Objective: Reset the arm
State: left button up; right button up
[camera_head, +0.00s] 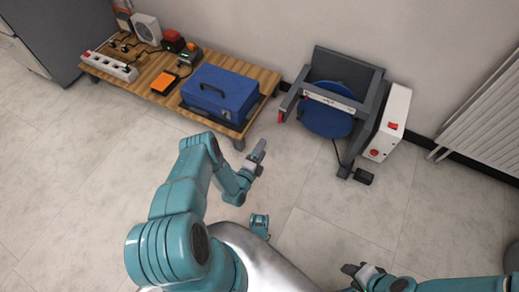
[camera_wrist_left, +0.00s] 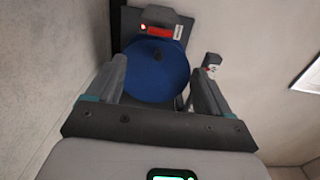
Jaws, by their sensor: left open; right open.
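My left arm (camera_head: 172,215) comes in from the lower left of the head view and bends to the right. My left gripper (camera_head: 262,152) is open and empty, held above the floor in front of the wooden bench. In the left wrist view the left gripper (camera_wrist_left: 160,90) has its two fingers wide apart with nothing between them. My right gripper (camera_head: 352,270) is at the bottom right of the head view, open, with no object seen in it.
A low wooden bench (camera_head: 150,92) bears a blue toolbox (camera_head: 222,92), a power strip (camera_head: 110,67) and small tools. A grey-framed machine with a blue disc (camera_head: 328,118) and white control box (camera_head: 388,122) stands right. A radiator (camera_head: 490,118) is far right. The middle floor is clear.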

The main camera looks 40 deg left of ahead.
pick_arm(q)
jog(key=shift+s+d, duration=0.15)
jog(key=shift+s, duration=0.35)
